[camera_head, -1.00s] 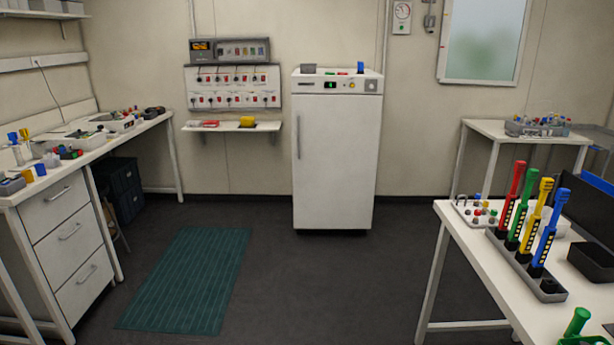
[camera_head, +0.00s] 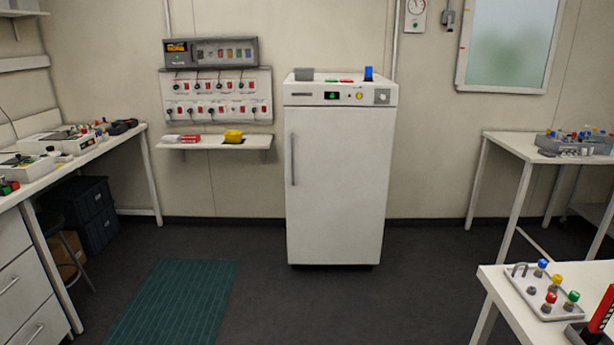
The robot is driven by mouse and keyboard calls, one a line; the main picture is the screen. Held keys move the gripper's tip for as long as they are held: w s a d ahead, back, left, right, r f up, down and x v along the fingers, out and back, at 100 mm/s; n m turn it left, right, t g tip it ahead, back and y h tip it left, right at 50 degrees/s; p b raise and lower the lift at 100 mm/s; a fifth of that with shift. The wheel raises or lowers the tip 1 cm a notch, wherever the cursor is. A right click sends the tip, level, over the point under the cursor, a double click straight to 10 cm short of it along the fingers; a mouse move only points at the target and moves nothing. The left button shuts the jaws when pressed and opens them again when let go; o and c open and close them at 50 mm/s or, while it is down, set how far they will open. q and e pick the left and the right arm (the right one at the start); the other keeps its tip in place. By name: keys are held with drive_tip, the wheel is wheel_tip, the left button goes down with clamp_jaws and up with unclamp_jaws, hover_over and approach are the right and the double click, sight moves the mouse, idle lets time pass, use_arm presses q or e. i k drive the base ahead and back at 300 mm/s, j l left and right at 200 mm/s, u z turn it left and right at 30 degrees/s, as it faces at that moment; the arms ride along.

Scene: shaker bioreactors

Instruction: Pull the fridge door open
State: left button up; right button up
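The white fridge (camera_head: 345,190) stands against the back wall, right of the picture's middle. Its door (camera_head: 340,185) is shut. A vertical grey handle (camera_head: 293,159) runs along the door's left side. A control panel (camera_head: 340,95) with a small green display and a dial is above the door. Neither of my grippers is in the head view.
A green mat (camera_head: 172,302) lies on the floor at front left. A bench (camera_head: 75,165) runs along the left wall. A white table (camera_head: 505,287) juts in at lower right, and another table (camera_head: 510,146) stands at back right. The floor before the fridge is clear.

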sight(338, 160)
drive_tip(key=i, duration=1.4)
drive_tip(key=i+z, duration=0.25)
drive_tip(key=i, duration=1.15)
drive_tip(key=i+l+u, duration=0.15)
drive_tip(key=i, duration=0.25)
drive_tip(key=i+l+u, duration=0.15)
drive_tip(key=i, duration=0.3)
